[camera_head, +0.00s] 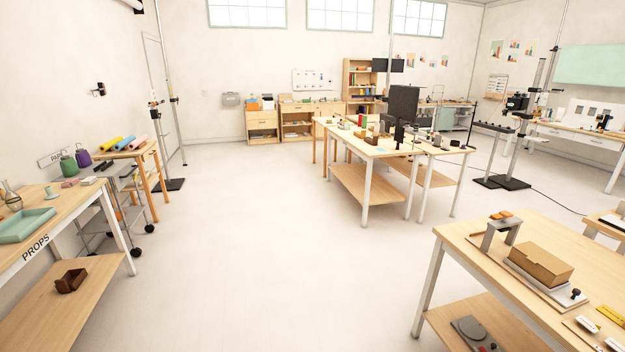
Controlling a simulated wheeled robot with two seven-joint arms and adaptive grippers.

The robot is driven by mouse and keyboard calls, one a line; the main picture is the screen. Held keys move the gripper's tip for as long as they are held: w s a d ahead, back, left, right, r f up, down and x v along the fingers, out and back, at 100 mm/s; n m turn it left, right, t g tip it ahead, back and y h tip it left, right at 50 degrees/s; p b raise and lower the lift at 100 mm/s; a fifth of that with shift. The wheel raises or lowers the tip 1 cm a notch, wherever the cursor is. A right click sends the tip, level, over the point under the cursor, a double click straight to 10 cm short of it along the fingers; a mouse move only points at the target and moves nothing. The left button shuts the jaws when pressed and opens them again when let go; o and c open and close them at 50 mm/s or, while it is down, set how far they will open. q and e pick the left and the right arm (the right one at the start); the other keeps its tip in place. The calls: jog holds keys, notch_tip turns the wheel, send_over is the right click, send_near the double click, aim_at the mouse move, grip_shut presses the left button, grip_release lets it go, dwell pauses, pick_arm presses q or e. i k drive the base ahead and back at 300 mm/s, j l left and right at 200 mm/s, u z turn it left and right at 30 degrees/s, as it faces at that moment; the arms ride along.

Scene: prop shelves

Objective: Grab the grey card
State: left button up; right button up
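I cannot make out a grey card for certain in the head view; many small objects are too far off to tell. Neither of my grippers is in view. The PROPS table (62,222) stands at the left edge. A wooden work table (385,151) in the middle distance bears several small objects and a dark upright panel (403,102).
A wheeled cart (126,205) stands left. Black stand bases (503,182) sit on the floor at right. The floor (250,250) between the tables is clear.

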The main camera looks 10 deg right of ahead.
aim_at(438, 139)
jog(key=i+u, duration=0.25)
jog(key=i, duration=1.35)
jog(key=i+z, duration=0.3)
jog(key=i, duration=0.5)
jog(key=i+z, duration=0.65)
jog(key=i, duration=0.2)
jog(key=i+z, duration=0.3)
jog(key=i, duration=0.2)
jog(key=i+j+z, duration=0.1)
jog(key=i+z, duration=0.2)
jog(key=i, duration=0.2)
jog(key=i+z, duration=0.3)
jog(key=i, duration=0.2)
jog(key=i+z, duration=0.35)
jog(key=i+j+z, duration=0.15)
jog(key=i+z, duration=0.3)
jog(key=i, duration=1.3)
jog(key=l+z, duration=0.05)
